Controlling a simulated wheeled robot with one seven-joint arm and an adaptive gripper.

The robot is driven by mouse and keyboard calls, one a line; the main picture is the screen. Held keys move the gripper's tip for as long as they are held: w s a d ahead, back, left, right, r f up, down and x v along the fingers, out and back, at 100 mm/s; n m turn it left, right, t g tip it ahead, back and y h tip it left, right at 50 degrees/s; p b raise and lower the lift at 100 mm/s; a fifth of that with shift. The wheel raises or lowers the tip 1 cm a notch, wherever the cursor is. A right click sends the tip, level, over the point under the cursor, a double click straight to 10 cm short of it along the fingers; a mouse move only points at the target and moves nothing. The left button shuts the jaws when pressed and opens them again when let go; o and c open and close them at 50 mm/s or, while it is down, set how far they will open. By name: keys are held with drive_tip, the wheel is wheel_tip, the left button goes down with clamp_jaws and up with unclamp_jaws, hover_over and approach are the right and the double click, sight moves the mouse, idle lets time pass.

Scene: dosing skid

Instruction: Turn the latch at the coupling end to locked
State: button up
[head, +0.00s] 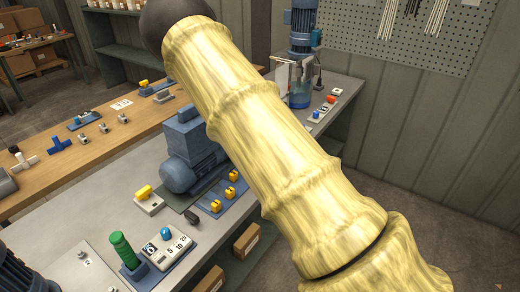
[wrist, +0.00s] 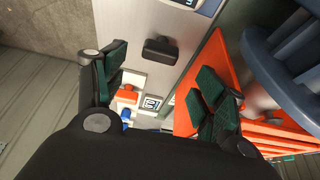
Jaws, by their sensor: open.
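In the wrist view my gripper (wrist: 160,78) is open, its dark green pads apart with nothing held between them. Beyond the fingers, close to the left one, a small orange handle (wrist: 126,94) sits on a white block, with a blue piece (wrist: 126,115) below it. A small white plate with a dark mark (wrist: 152,102) lies beside it. I cannot tell for certain whether this orange handle is the coupling-end latch, nor its position. In the head view a red-orange handle (head: 331,99) shows on the far bench. My gripper is out of that view.
In the wrist view a black handle (wrist: 160,50) stands on the grey surface, and an orange base (wrist: 208,62) with a blue finned body (wrist: 290,60) lies right. In the head view my arm covers the middle. A blue pump (head: 190,150) and yellow handles (head: 217,205) stand left.

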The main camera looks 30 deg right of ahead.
drive_tip(key=shift+v, duration=2.8)
